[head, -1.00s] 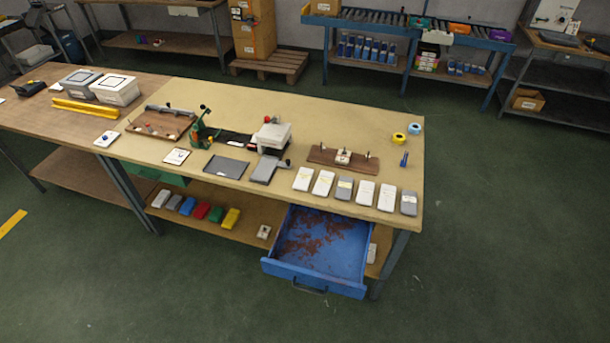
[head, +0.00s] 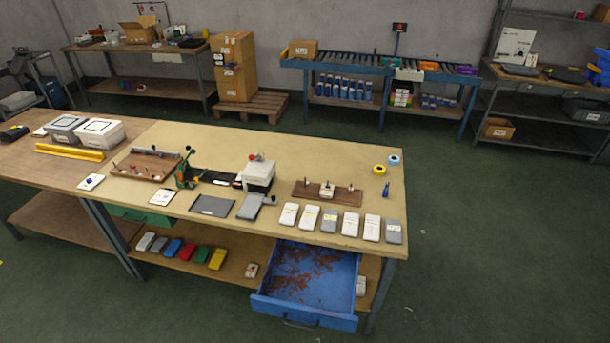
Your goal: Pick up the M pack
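A row of flat white and grey packs lies along the front right edge of the light tabletop (head: 235,140). From left to right come a white pack (head: 289,214), another white pack (head: 309,216), a grey pack (head: 329,220), two more white ones, and a grey pack (head: 394,231) near the corner. Their labels are too small to read, so I cannot tell which is the M pack. Neither of my grippers is in view.
An open blue drawer (head: 304,320) sticks out below the packs. Several coloured packs lie on the lower shelf (head: 235,268). Yellow (head: 379,170) and blue (head: 394,160) tape rolls sit at right. Green floor (head: 490,250) right of the table is clear.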

